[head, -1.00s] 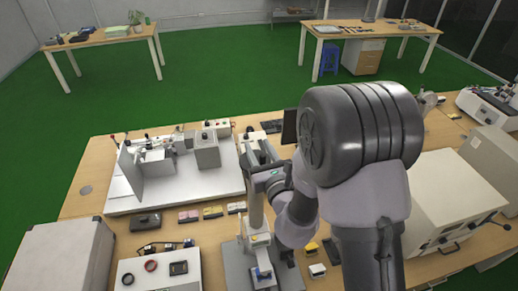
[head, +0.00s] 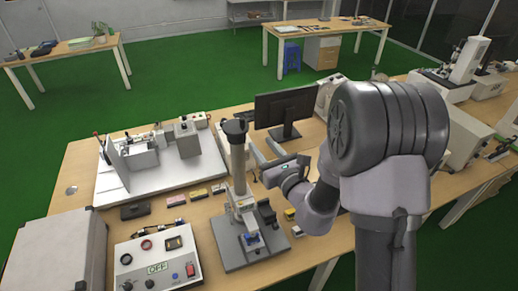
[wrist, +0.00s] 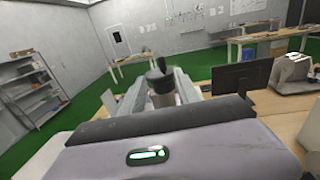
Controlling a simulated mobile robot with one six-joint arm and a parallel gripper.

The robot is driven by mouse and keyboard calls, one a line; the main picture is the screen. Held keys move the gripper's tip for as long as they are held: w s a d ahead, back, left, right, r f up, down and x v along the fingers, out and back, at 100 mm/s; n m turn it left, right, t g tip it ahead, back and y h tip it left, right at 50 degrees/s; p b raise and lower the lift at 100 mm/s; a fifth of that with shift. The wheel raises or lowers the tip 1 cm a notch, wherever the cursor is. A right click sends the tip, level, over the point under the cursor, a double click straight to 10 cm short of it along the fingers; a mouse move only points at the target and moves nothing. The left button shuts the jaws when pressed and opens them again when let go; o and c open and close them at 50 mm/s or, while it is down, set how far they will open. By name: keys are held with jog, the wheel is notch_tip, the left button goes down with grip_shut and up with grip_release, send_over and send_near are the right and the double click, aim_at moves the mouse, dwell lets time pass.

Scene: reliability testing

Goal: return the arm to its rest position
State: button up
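My arm (head: 390,135) is folded on the right side of the head view, with its dark ribbed joint up and its forearm bent in. My gripper (head: 258,152) is at the end of it, pointing left and away, beside the upright column of a press stand (head: 236,165). In the wrist view my gripper (wrist: 160,88) has its two pale fingers apart, with the dark top of the column (wrist: 159,70) showing between them. I see nothing held. Whether the fingers touch the column cannot be told.
A monitor (head: 285,110) stands close behind my gripper. A white box marked OFF (head: 155,262) and a grey cabinet (head: 58,255) are at the front left. A white platform with fixtures (head: 165,165) is at the left. Lab machines (head: 465,70) line the right.

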jog(key=s+a+f+n+g+y+b, duration=0.3)
jog(key=s+a+n+g+b, duration=0.3)
jog(key=s+n+b, duration=0.3)
jog(key=s+a+f+n+g+y+b, duration=0.3)
jog(key=s+a+n+g+b, duration=0.35)
jog(key=s, duration=0.45)
jog(key=s+d+f+n+g+h+b, duration=0.1)
jog(key=s+d+f+n+h+b, duration=0.5)
jog(key=s+f+b, duration=0.5)
jog(key=d+f+n+t+h+b, duration=0.1)
jog(key=d+f+n+h, duration=0.1)
jog(key=d, duration=0.4)
jog(key=d+f+n+t+h+b, duration=0.2)
jog(key=d+f+n+h, duration=0.1)
jog(key=d, duration=0.3)
jog(key=shift+s+d+f+h, duration=0.3)
jog(key=shift+d, duration=0.1)
